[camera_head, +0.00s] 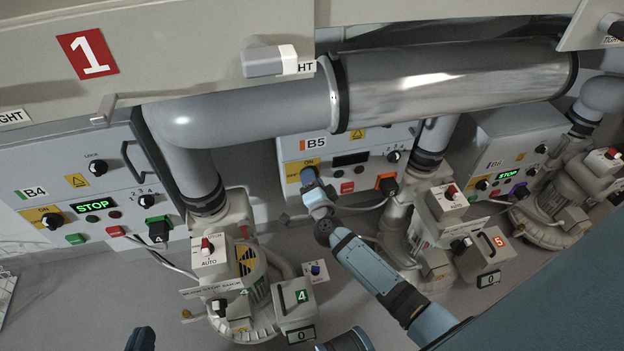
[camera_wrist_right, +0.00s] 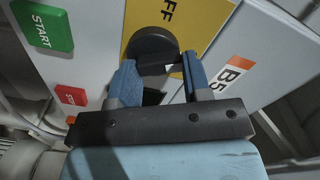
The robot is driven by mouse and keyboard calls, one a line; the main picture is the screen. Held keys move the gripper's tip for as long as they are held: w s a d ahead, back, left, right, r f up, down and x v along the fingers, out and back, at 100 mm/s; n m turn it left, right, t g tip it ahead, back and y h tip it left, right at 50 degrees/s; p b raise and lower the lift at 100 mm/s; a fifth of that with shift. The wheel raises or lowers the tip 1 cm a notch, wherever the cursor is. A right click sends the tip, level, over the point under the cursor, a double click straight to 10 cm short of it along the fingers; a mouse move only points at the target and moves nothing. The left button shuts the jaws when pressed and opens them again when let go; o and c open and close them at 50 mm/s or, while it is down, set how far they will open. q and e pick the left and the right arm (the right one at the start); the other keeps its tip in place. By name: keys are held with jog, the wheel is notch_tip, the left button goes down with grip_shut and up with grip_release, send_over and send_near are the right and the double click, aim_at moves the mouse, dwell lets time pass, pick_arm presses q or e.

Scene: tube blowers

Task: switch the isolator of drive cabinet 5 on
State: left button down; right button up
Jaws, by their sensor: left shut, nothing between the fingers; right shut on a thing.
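Drive cabinet B5 (camera_head: 290,146) is the middle grey cabinet in the head view. Its display (camera_head: 351,159) is dark. Its isolator is a round black knob (camera_wrist_right: 152,46) on a yellow plate (camera_wrist_right: 184,18), on which "FF" shows. My right gripper (camera_wrist_right: 160,78) is at the plate, shut on the isolator knob with one blue finger on each side. It also shows in the head view (camera_head: 311,180), hiding most of the knob there. The knob's exact angle is hard to tell. My left gripper (camera_head: 141,339) is shut and empty at the bottom left edge, far from the cabinet.
Cabinet B4 (camera_head: 62,190) on the left and cabinet B6 (camera_head: 505,130) on the right have lit STOP displays. A green START button (camera_wrist_right: 44,25) and a red STOP button (camera_wrist_right: 71,95) sit beside the isolator. Large pipes (camera_head: 250,117) cross above. Blower 4 (camera_head: 222,255) stands below.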

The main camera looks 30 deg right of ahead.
pick_arm(q)
jog(key=shift+w+d+r, duration=0.1)
jog(key=shift+d+r, duration=0.05)
jog(key=shift+r, duration=0.1)
pick_arm(e)
jog(key=shift+d+m, duration=0.15)
jog(key=shift+m, duration=1.85)
jog(key=o, duration=0.9)
pick_arm(q)
jog(key=shift+r, duration=0.15)
